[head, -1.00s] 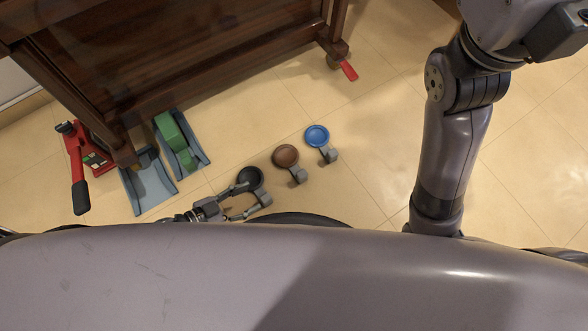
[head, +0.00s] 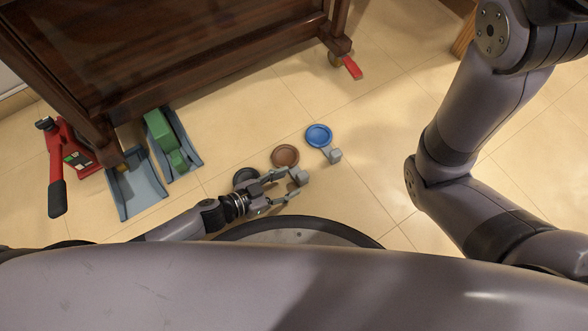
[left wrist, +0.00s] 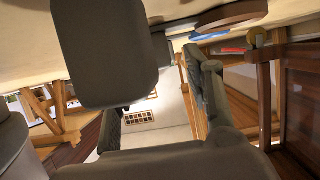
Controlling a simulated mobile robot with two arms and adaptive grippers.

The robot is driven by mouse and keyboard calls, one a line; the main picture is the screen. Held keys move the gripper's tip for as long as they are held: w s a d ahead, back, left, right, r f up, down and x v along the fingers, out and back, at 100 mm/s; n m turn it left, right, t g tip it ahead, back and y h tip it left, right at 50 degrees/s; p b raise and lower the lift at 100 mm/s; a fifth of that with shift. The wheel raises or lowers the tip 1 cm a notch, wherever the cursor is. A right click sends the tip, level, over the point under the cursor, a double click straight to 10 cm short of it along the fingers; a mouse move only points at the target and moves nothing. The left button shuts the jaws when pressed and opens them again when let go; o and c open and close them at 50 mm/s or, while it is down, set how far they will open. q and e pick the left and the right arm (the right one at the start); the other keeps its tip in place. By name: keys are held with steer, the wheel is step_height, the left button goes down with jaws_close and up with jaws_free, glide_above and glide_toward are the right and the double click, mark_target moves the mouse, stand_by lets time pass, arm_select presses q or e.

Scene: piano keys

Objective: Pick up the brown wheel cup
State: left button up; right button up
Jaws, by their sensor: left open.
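The brown wheel cup (head: 285,155) is a round brown dish with a small grey block (head: 300,177) at its near side, on the tiled floor. In the left wrist view the brown cup (left wrist: 232,15) shows edge-on at the top. My left gripper (head: 289,187) is open, just on the near side of the brown cup, with its fingertips close to the grey block. I cannot tell whether they touch it. My right arm shows at the right, but its gripper is out of view.
A blue cup (head: 319,135) sits right of the brown one. A black cup (head: 245,176) is at its left, partly hidden by my left gripper. Grey-blue ramps (head: 138,190), a green block (head: 163,133) and a red jack (head: 62,155) stand left. The dark piano (head: 170,70) is behind.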

mark_target(298, 179)
arm_select(q)
steer(key=shift+b+x, duration=0.65)
steer(key=shift+x, duration=0.85)
steer(key=shift+f, duration=0.1)
jaws_close()
